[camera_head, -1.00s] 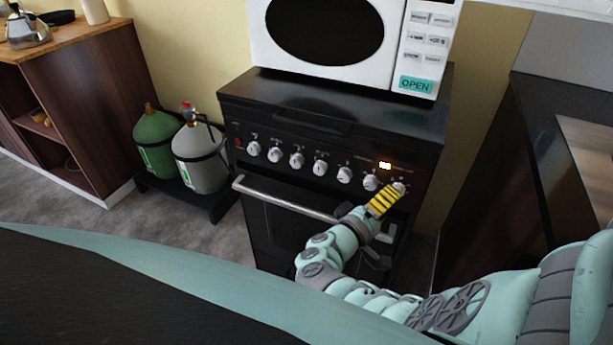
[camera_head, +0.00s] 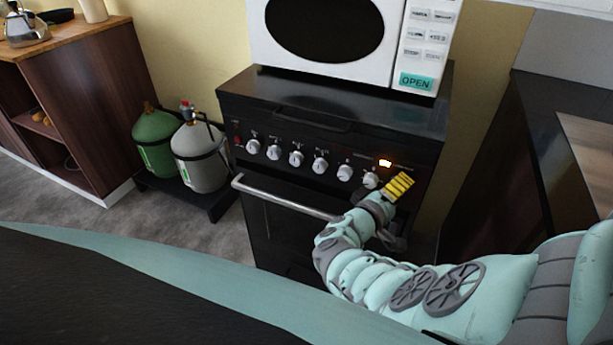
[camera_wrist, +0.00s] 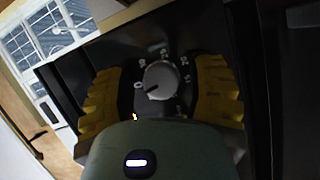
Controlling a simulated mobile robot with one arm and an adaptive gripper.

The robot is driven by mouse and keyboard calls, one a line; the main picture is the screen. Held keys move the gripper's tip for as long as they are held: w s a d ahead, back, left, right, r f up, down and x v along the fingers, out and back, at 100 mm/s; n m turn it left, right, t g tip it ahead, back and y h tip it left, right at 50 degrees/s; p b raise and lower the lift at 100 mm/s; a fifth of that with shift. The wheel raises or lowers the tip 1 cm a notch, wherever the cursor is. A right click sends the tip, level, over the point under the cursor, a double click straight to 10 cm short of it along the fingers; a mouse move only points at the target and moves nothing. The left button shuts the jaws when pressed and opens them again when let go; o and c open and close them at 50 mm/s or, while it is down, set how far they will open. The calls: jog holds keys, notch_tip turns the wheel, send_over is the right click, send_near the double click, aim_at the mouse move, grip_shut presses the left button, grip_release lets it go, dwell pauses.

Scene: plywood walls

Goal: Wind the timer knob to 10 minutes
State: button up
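The timer knob (camera_wrist: 161,80) is a round, pale grey dial with a dark pointer line and white numbers around it on the black panel. In the wrist view it sits between the two yellow fingers of my gripper (camera_wrist: 160,92), with a gap on each side, so the gripper is open around it and not touching it. In the head view my gripper (camera_head: 399,186) is at the right end of the oven's knob row and hides the timer knob. The pointer line points to the lower left in the wrist view; the small numbers are hard to read.
The black oven (camera_head: 330,120) has several other white knobs left of my gripper and a handle bar (camera_head: 285,198) below. A white microwave (camera_head: 330,40) stands on top. A dark counter (camera_head: 545,130) is at the right.

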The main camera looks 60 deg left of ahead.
grip_shut()
jog(key=shift+f, duration=0.1)
dwell(1.3)
jog(key=shift+o, duration=1.1)
grip_release()
jog(key=s+d, duration=0.2)
jog(key=s, duration=1)
jog(key=shift+r, duration=0.3)
